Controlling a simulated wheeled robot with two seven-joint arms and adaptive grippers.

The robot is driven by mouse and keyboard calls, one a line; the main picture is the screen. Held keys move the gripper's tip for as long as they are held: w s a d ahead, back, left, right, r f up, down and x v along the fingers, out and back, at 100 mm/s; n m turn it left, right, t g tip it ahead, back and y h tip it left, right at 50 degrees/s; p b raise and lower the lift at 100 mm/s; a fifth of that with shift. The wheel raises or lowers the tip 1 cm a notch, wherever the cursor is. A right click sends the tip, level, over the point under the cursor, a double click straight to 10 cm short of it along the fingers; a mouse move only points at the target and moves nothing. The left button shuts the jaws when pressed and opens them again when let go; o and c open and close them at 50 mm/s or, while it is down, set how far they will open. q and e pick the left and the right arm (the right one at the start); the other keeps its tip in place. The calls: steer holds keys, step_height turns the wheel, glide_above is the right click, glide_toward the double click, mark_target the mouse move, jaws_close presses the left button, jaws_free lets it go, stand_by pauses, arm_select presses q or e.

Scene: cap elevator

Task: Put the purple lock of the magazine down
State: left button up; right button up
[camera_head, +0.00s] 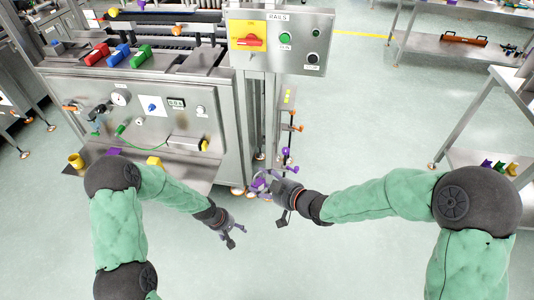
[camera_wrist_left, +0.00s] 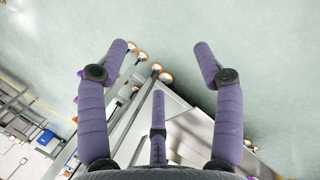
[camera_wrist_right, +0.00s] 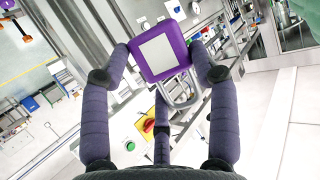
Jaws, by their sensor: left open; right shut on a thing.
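The purple lock (camera_wrist_right: 160,50) is a square padlock with a pale face and a metal shackle. In the right wrist view it sits between the fingertips of my right gripper (camera_wrist_right: 162,60), which is shut on it. In the head view my right gripper (camera_head: 266,184) is beside the lower end of a narrow upright metal post (camera_head: 285,112); the lock is small and partly hidden there. My left gripper (camera_head: 230,238) is open and empty over the floor, in front of the machine. In the left wrist view its fingers (camera_wrist_left: 162,48) are apart with nothing between them.
The steel machine (camera_head: 150,120) and its control box (camera_head: 278,42) stand at the upper left. Purple knobs (camera_head: 287,152) and orange knobs stick out from the post.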

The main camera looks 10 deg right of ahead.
arm_select(q)
steer(key=w+d+r+n+t+y, duration=0.15)
steer(key=w+r+n, duration=0.45)
steer(key=w+r, duration=0.6)
steer(key=w+d+r+n+g, duration=0.1)
steer(key=w+d+r+n, duration=0.25)
steer(key=r, duration=0.25)
step_height(320, 180, up, 19)
steer(key=n+g+y, duration=0.3)
steer(key=n+y, duration=0.2)
glide_above(260, 180)
steer(key=w+d, duration=0.2)
steer(key=shift+g, duration=0.25)
steer(key=x, duration=1.1)
steer(key=shift+s+d+f, duration=0.1)
steer(key=shift+s+f, duration=0.2)
steer(key=shift+f, duration=0.1)
